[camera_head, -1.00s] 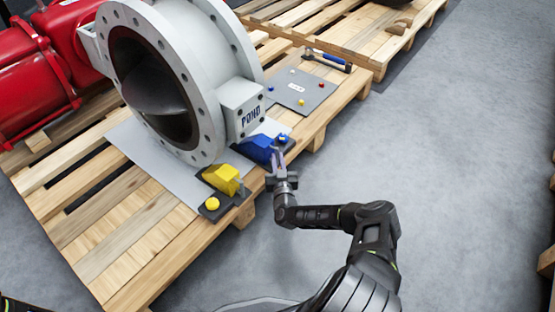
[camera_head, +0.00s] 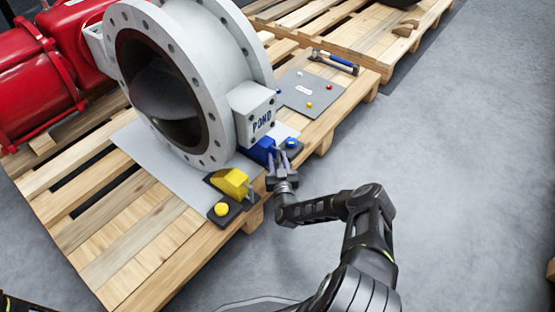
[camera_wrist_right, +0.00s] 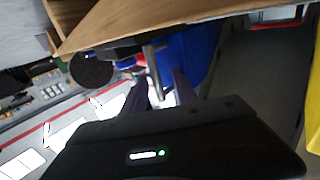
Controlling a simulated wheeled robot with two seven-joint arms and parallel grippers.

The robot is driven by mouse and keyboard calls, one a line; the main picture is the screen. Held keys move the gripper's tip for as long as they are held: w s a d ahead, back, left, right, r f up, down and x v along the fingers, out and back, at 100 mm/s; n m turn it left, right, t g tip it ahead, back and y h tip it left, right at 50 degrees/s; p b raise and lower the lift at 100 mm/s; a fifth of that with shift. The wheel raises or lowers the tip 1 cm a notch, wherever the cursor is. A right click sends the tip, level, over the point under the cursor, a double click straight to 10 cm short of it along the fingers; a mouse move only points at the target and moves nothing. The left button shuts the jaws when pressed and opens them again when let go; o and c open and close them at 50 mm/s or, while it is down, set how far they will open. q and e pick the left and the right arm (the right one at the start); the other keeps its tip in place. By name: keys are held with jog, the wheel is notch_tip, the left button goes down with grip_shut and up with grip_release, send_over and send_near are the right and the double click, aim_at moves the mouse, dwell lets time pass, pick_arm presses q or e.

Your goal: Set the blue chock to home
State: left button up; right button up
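The blue chock (camera_head: 259,151) sits on the grey plate against the foot of the big grey valve body, under its POND block. It also shows as a blue face in the right wrist view (camera_wrist_right: 197,50). A blue knob (camera_head: 291,143) on a dark base stands beside it. My right gripper (camera_head: 278,160) is at the chock's near right side. In the right wrist view its two fingers (camera_wrist_right: 158,90) are apart, with a thin metal handle (camera_wrist_right: 155,68) just ahead of the gap. I cannot tell whether they touch it. My left gripper is out of view.
A yellow chock (camera_head: 230,182) and yellow knob (camera_head: 221,209) stand to the left. The valve body (camera_head: 205,95) rises behind. A grey mat (camera_head: 302,90) with small coloured knobs and a blue-handled tool (camera_head: 340,61) lie farther back. The floor at right is clear.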

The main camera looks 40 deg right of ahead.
jog(key=shift+s+a+r+p, duration=0.1)
jog(key=shift+s+a+p, duration=0.1)
jog(key=shift+s+p, duration=0.2)
jog(key=p+v, duration=0.2)
jog(key=v, duration=0.5)
